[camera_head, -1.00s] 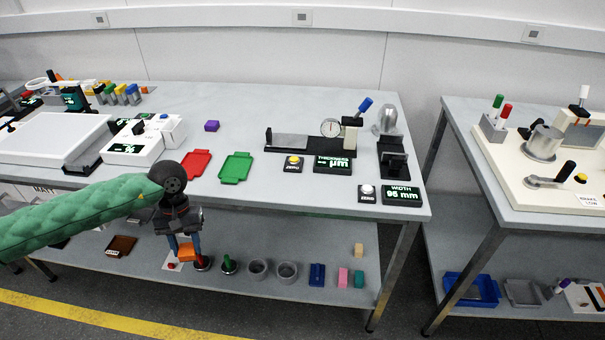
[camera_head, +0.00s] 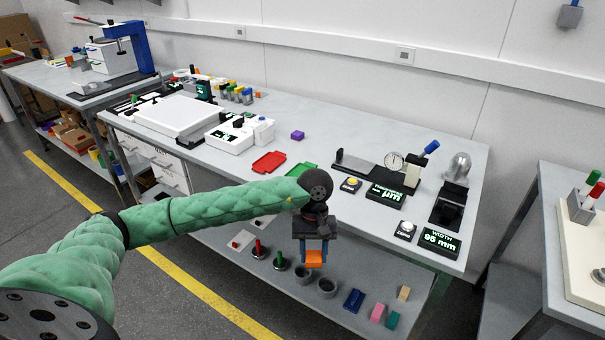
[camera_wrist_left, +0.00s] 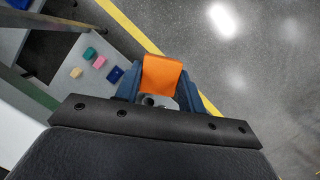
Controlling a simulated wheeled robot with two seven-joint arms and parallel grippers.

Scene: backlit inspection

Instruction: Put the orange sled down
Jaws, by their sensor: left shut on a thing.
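The orange sled (camera_head: 314,258) is held between the blue fingers of my left gripper (camera_head: 314,250), in front of the table's near edge in the head view. In the left wrist view the orange sled (camera_wrist_left: 162,78) sits between the fingertips of the left gripper (camera_wrist_left: 160,85), with dark floor around it. Part of the sled is hidden by the gripper. My right gripper is out of view.
The lower shelf (camera_head: 337,312) holds two grey cups, a blue block (camera_head: 354,299), pink, teal and tan blocks, and red and green handled pieces. The tabletop (camera_head: 340,215) above carries a red tray (camera_head: 269,162), a green tray and gauges. A yellow line (camera_head: 200,290) crosses the floor.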

